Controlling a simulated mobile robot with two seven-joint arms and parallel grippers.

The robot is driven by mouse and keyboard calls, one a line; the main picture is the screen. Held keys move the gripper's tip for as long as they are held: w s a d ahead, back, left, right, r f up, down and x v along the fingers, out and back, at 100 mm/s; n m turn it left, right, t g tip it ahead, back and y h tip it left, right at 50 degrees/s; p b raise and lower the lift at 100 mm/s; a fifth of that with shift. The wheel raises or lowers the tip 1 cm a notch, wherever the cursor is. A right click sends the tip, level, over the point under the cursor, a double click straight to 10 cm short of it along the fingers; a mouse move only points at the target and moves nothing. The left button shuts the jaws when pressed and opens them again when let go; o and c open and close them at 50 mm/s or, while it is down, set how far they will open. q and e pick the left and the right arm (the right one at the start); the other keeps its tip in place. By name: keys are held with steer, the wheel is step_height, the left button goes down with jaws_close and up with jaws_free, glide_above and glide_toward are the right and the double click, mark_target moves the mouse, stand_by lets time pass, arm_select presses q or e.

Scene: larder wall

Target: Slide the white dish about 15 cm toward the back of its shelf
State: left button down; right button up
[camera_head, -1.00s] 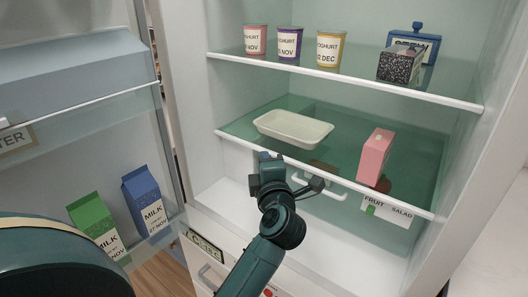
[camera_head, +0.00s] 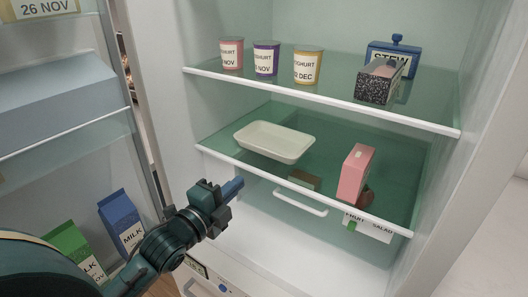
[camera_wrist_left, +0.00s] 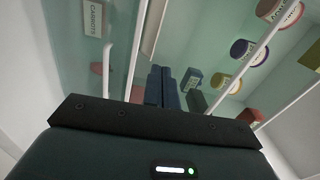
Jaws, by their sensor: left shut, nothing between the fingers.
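The white dish (camera_head: 273,141) is a shallow rectangular tray near the front left of the lower glass shelf (camera_head: 325,165) in the head view. It looks empty and flat on the glass. My left gripper (camera_head: 239,183) is shut and empty. It is in front of the shelf and below its front edge in the picture, with its blue fingers pointing right and inward, apart from the dish. In the left wrist view the shut fingers (camera_wrist_left: 160,86) show mid-frame, and a pale strip beyond them may be the dish. My right gripper is in neither view.
A pink carton (camera_head: 356,174) stands on the same shelf, right of the dish. The upper shelf holds yoghurt cups (camera_head: 266,58), a blue pot (camera_head: 392,58) and a speckled box (camera_head: 379,82). Milk cartons (camera_head: 122,224) stand in the open door at left. Glass behind the dish looks clear.

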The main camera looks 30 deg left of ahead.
arm_select(q)
steer(key=p, duration=0.2)
glide_toward(272, 151)
steer(key=shift+y, duration=0.4)
steer(key=w, duration=0.4)
steer(key=w+d, duration=0.1)
steer(key=w, duration=0.1)
steer(key=shift+r, duration=0.2)
steer(key=shift+w, duration=0.4)
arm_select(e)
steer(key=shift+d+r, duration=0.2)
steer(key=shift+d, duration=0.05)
arm_select(q)
steer(key=shift+d+m+b, duration=0.1)
steer(key=shift+m+b, duration=0.2)
steer(key=w, duration=0.3)
steer(key=shift+d+f+b, duration=0.1)
steer(key=shift+d+b, duration=0.05)
steer(key=shift+b, duration=0.15)
steer(key=shift+w, duration=0.15)
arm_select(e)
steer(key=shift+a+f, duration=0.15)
